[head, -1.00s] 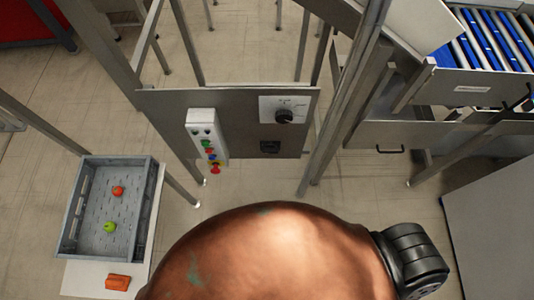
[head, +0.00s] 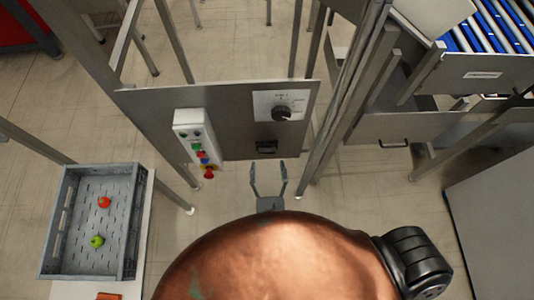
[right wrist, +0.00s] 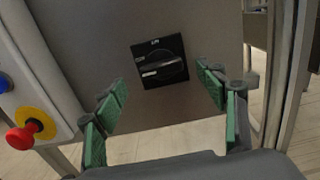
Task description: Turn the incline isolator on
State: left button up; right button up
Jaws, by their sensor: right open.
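A black square isolator (head: 266,147) with a rotary handle sits low on the grey metal panel (head: 230,130). In the right wrist view the isolator (right wrist: 160,62) is ahead of my fingers, its handle lying roughly horizontal; its small labels are too blurred to read. My right gripper (head: 269,172) is open and empty, below and in front of the isolator, apart from it. Its green-padded fingers (right wrist: 162,88) stand to either side of the isolator in the right wrist view. My left gripper is not in view.
A black knob on a white plate (head: 264,100) is above the isolator. A white button box (head: 187,125) with coloured buttons and a red mushroom button (right wrist: 22,138) is left of it. Metal posts flank the panel. A grey crate (head: 67,225) holding two fruits stands lower left.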

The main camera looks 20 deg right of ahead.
aim_at(267, 153)
jog(key=shift+b+x, duration=0.3)
jog(key=shift+x, duration=2.45)
jog(key=shift+c, duration=0.4)
jog(key=c, duration=1.1)
